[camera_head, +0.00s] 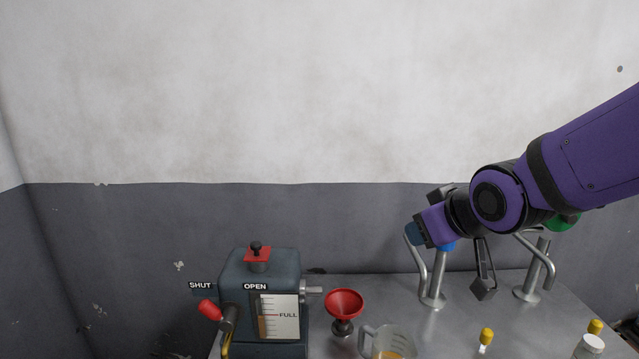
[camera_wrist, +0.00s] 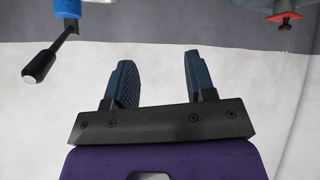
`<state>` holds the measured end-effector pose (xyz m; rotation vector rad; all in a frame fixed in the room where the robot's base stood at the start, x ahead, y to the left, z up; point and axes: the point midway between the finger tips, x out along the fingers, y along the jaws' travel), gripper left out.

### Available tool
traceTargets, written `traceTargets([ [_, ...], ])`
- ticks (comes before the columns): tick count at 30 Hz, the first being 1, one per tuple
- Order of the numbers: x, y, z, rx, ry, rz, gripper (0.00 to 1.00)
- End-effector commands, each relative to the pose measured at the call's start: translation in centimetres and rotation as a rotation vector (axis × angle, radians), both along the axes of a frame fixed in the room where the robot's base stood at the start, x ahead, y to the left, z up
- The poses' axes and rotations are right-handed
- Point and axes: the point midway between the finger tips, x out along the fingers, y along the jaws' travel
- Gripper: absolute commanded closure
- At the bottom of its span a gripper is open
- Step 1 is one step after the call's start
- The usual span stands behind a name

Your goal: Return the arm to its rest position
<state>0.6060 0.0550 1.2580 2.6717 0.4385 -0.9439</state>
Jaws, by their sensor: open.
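My gripper (camera_head: 415,236) is at the right of the head view, at the end of my purple arm, raised above the metal bench. In the wrist view its two dark fingers (camera_wrist: 157,85) stand apart with nothing between them. The fingers point left in the head view, near the top of a bent metal pipe (camera_head: 439,284); I cannot tell whether they touch it.
A wall (camera_head: 300,225) rises behind.

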Motion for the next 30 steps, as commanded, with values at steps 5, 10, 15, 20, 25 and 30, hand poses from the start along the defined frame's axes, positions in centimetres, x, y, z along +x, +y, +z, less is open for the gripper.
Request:
traceTargets([
  [5,-4.3,-5.0,2.7,-0.008,0.116,-0.147,0.50],
  [10,-9.5,-8.8,4.4,0.015,0.241,-0.272,0.50],
  [15,-14.4,-11.2,5.5,0.051,0.348,-0.361,0.50],
  [20,-17.0,-12.2,5.8,0.073,0.409,-0.401,0.50],
  [25,-17.6,-12.3,5.8,0.078,0.422,-0.408,0.50],
  [30,-17.6,-12.3,5.8,0.078,0.422,-0.408,0.50],
])
